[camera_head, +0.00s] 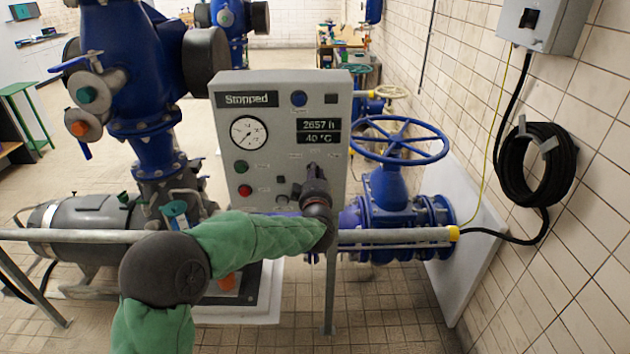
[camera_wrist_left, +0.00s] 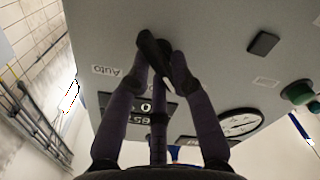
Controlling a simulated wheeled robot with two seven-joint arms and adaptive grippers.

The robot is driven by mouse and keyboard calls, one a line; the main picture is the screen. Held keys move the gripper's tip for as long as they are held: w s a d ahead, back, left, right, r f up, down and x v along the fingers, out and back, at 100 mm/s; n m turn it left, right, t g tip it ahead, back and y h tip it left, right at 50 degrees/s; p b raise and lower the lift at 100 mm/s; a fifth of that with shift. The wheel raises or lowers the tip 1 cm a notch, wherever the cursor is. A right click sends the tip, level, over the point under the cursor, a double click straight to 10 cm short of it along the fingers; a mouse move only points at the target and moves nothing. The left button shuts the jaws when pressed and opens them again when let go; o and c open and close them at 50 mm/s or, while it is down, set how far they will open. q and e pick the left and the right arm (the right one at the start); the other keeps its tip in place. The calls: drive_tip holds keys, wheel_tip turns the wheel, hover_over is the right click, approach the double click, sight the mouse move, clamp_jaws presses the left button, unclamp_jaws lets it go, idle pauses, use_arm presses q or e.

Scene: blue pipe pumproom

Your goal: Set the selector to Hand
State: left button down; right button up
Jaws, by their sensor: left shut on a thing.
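The grey control panel (camera_head: 335,100) stands ahead of me, its display reading "Stopped". My left gripper (camera_head: 313,172) reaches the panel's lower right and covers the selector there in the head view. In the left wrist view my left gripper (camera_wrist_left: 160,78) has its fingers closed around the black selector knob (camera_wrist_left: 152,48). An "Auto" label (camera_wrist_left: 107,70) shows to the left of the knob in that view. I see no readable Hand label, and I cannot tell which position the knob points to. My right gripper is not in view.
The panel also has a round gauge (camera_head: 249,133), a green button (camera_head: 241,166) and a red button (camera_head: 244,189). A blue handwheel valve (camera_head: 400,140) stands close on the right.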

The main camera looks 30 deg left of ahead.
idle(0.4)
use_arm(q)
drive_tip(key=c, duration=1.1)
unclamp_jaws()
drive_tip(key=shift+c, duration=0.2)
drive_tip(key=shift+s+d, duration=0.1)
drive_tip(key=v, duration=1.1)
drive_tip(key=shift+s, duration=0.35)
drive_tip(key=shift+d, duration=0.1)
